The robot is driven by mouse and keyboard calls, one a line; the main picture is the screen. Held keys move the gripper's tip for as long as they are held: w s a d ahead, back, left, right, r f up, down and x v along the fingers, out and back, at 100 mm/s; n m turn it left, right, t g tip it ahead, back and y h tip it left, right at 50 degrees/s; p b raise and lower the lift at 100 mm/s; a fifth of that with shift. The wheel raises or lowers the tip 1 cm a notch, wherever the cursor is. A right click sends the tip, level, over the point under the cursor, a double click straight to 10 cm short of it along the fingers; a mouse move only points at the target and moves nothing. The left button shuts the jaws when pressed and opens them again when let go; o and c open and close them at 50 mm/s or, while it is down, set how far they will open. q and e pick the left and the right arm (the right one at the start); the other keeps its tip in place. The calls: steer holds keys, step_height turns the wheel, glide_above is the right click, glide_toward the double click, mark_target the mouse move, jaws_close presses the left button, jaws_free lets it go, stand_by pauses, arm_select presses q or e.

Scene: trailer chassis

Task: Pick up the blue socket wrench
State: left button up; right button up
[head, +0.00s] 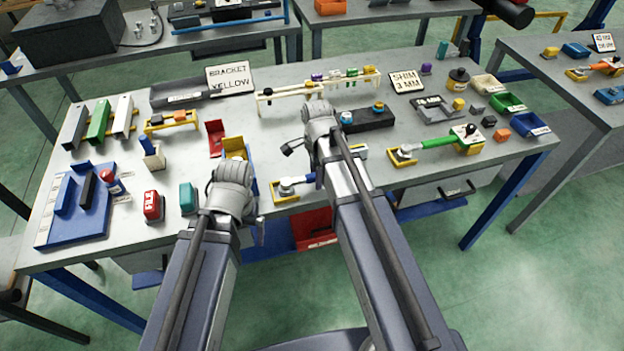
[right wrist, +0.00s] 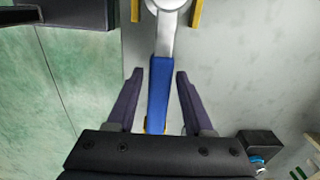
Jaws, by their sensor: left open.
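The blue socket wrench (head: 297,182) lies in a yellow holder near the front edge of the middle table. Its grey head points left, and my right arm hides part of its handle in the head view. In the right wrist view the blue handle (right wrist: 158,92) runs between the two fingers of my right gripper (right wrist: 158,75). The fingers are open, one on each side, with a visible gap to the handle. My left gripper (head: 232,176) is over the table's front part, left of the wrench; its fingers are hard to make out.
A green-handled wrench (head: 438,143) lies in a yellow holder to the right. A red bin (head: 315,228) sits below the table's front edge.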

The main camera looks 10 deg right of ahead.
jaws_close()
arm_select(q)
steer(key=shift+r, duration=0.15)
arm_select(e)
steer(key=shift+r, duration=0.15)
stand_by(0.4)
